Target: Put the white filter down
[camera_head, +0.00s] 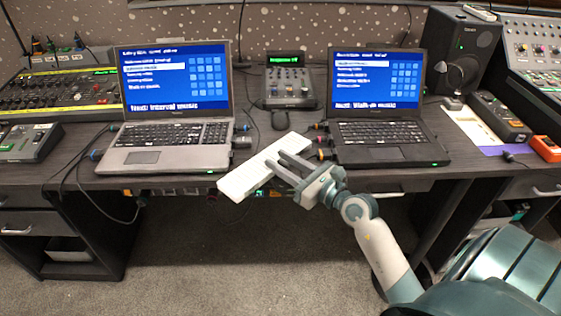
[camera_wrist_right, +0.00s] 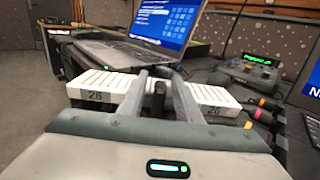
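The white filter (camera_head: 250,176) is a long pale slab with slots along it and a "26" label at each end. In the head view it lies diagonally between the two laptops, its near end reaching out past the desk's front edge. My right gripper (camera_head: 276,158) has its two fingers over the filter's middle, a small gap between them. In the right wrist view the filter (camera_wrist_right: 97,90) spans both sides of the fingers, with a dark upright piece between them. The fingers appear closed on it; the exact contact is hidden. My left gripper is out of view.
A grey laptop (camera_head: 170,133) stands left and a black laptop (camera_head: 383,131) right on the dark desk (camera_head: 215,184). A small control box (camera_head: 289,85) and a mouse (camera_head: 280,119) sit behind the filter. Cables run beside both laptops. Little bare desk shows between them.

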